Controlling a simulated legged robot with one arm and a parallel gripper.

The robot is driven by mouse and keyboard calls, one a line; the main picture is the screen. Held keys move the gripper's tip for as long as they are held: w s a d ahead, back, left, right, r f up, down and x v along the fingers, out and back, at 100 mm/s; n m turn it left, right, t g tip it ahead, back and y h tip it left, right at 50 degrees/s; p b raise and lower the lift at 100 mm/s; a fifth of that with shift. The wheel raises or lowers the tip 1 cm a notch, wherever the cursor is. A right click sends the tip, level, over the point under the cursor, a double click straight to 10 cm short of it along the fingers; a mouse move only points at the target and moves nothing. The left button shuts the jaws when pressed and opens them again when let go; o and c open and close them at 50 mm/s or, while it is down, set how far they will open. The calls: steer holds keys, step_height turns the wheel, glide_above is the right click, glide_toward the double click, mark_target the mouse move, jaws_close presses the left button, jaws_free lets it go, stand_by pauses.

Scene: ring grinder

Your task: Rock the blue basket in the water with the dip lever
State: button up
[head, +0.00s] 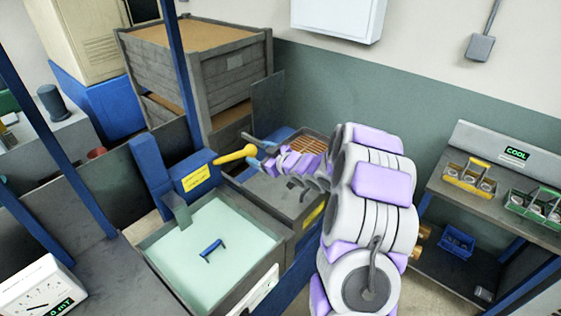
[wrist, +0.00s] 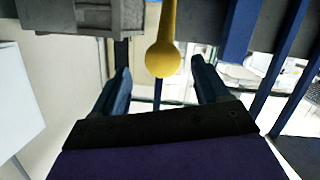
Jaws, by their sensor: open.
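The dip lever is a yellow arm with a ball end (head: 237,154), sticking out of a blue box with a yellow label (head: 195,176) at the tank's back edge. In the wrist view the ball (wrist: 163,59) lies between my two blue fingers. My gripper (wrist: 161,66) is open, with a gap on each side of the ball. In the head view my gripper (head: 264,149) is just right of the ball. A blue handle (head: 212,250) shows in the pale green water (head: 190,258) of the near tank. The basket body under it is hidden by the water.
A second grey tank (head: 262,190) with a copper-coloured grid lies below my arm. A wooden crate (head: 215,90) stands behind. At right, a bench (head: 480,200) holds yellow and green baskets, with a small blue bin (head: 457,242) below. A blue post stands behind the lever.

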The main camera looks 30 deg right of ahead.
mark_target(255, 155)
steer(key=v, duration=1)
steer(key=shift+s, duration=0.25)
steer(key=shift+d+f, duration=0.1)
steer(key=shift+f, duration=0.05)
steer(key=s+a+f+m+t+h+b, duration=0.1)
steer(key=b, duration=0.3)
steer(key=a+f+m+t+h+b, duration=0.1)
steer(key=m+b, duration=0.1)
steer(key=b, duration=0.3)
steer(key=s+a+f+m+t+b, duration=0.1)
steer(key=m+b, duration=0.1)
steer(key=b, duration=0.3)
steer(key=shift+s+f+h, duration=0.35)
steer(key=shift+s+h, duration=0.05)
steer(key=w+p, duration=0.2)
steer(key=w, duration=0.3)
steer(key=w+p, duration=0.2)
steer(key=w, duration=0.4)
steer(key=w+a+p, duration=0.1)
steer(key=w+p, duration=0.2)
steer(key=w, duration=0.3)
steer(key=shift+w+a, duration=0.15)
